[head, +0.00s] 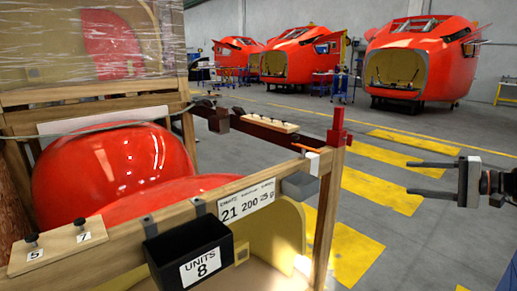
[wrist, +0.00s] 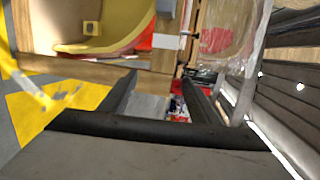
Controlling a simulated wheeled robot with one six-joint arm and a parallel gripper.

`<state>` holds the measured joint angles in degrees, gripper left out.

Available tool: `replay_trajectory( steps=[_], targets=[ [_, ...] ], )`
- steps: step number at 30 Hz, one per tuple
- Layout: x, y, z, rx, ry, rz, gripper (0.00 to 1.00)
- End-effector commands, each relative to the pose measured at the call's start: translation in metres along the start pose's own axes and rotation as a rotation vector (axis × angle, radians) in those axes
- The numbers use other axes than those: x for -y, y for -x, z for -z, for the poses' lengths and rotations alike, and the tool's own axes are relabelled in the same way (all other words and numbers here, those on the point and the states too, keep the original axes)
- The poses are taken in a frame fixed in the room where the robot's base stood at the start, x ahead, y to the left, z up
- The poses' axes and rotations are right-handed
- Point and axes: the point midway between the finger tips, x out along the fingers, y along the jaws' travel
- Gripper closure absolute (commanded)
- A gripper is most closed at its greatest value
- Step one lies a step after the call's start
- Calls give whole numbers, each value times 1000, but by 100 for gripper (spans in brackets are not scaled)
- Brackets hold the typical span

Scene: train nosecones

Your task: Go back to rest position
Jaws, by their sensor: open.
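My gripper (head: 409,178) is at the right edge of the head view, with its two dark fingers pointing left. The fingers are apart and nothing is between them. The gripper is in open air over the floor, to the right of the wooden crate (head: 331,205) and not touching it. In the wrist view the two fingers (wrist: 157,82) are spread, with grey floor and clutter seen between them. My arm beyond the wrist is cut off by the picture edge.
The crate holds red nosecones (head: 115,165). A black bin (head: 192,255) marked 8 hangs on its front rail. A red clamp (head: 338,128) tops its corner post. Yellow floor stripes (head: 380,195) lie right of it. Large red nosecones (head: 457,65) stand far back.

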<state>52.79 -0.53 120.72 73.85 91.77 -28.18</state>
Motion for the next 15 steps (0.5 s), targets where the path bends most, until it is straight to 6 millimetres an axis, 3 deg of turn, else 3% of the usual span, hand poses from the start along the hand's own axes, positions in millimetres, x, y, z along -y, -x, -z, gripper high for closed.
replay_trajectory(
  steps=[5, 9, 15],
  targets=[
    [-11, -40, -54, 82, 17, -149, 44],
    [-31, -68, -110, 151, 49, -312, 44],
    [-64, -85, -182, 217, 138, -539, 44]
  ],
)
